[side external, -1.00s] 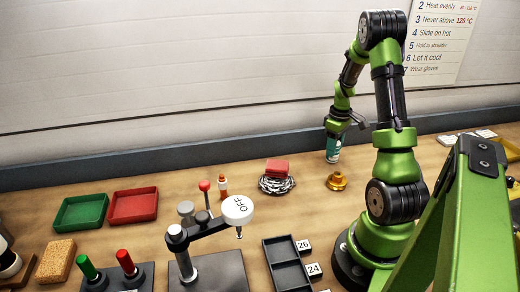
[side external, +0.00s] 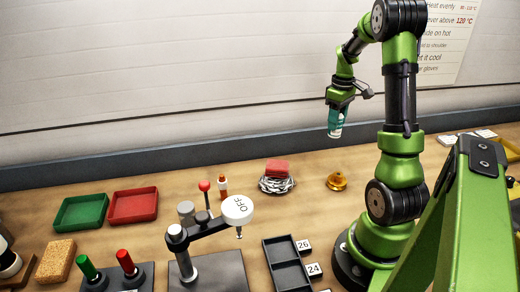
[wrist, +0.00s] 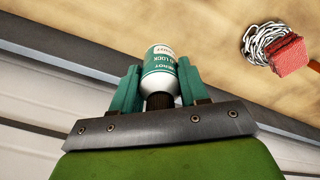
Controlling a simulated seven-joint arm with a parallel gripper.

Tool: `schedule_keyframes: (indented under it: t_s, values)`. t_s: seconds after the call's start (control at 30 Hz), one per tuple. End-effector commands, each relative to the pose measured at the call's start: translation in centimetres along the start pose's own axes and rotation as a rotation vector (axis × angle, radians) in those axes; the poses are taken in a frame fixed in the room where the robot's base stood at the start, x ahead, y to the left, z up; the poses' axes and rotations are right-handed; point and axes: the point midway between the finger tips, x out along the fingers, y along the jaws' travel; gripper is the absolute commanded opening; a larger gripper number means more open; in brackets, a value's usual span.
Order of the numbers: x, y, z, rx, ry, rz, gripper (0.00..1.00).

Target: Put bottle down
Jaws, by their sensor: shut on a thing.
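The bottle (side external: 336,121) is teal and white with a dark cap. It hangs slightly tilted below my gripper (side external: 338,102), held in the air above the back part of the bench, in front of the wall. In the wrist view my gripper (wrist: 157,92) has its two teal fingers shut on the bottle (wrist: 160,65), one on each side near the dark cap. The bottle's label shows between and beyond the fingers.
A wire coil with a red block (side external: 277,170) and a brass fitting (side external: 336,181) stand on the bench (side external: 310,215) below. Red (side external: 133,206) and green (side external: 81,212) trays lie at left. A lever fixture (side external: 205,232) and dark slotted tray (side external: 286,265) are nearer. Bench around the brass fitting is clear.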

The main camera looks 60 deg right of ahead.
Motion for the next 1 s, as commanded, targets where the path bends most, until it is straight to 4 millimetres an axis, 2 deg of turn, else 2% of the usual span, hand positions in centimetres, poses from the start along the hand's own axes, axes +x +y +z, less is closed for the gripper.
schedule_keyframes:
  t_s: [0.07, 0.17, 0.27, 0.47, 0.6, 0.8, 0.9, 1.0]
  values:
    - [-0.5, -1.2, -0.8, 0.041, -0.003, -0.003, 0.13]
    - [-1.0, -4.2, -2.7, 0.094, -0.010, -0.008, 0.13]
    - [-1.6, -8.1, -4.9, 0.117, -0.017, -0.008, 0.13]
    - [-3.1, -17.8, -8.2, 0.080, -0.019, -0.001, 0.13]
    - [-3.9, -24.3, -9.1, 0.013, -0.015, 0.002, 0.13]
    - [-4.5, -31.8, -9.3, -0.126, -0.006, 0.007, 0.13]
    - [-4.2, -35.0, -10.3, -0.264, -0.002, 0.011, 0.13]
    - [-3.6, -36.6, -12.2, -0.443, -0.001, 0.016, 0.13]
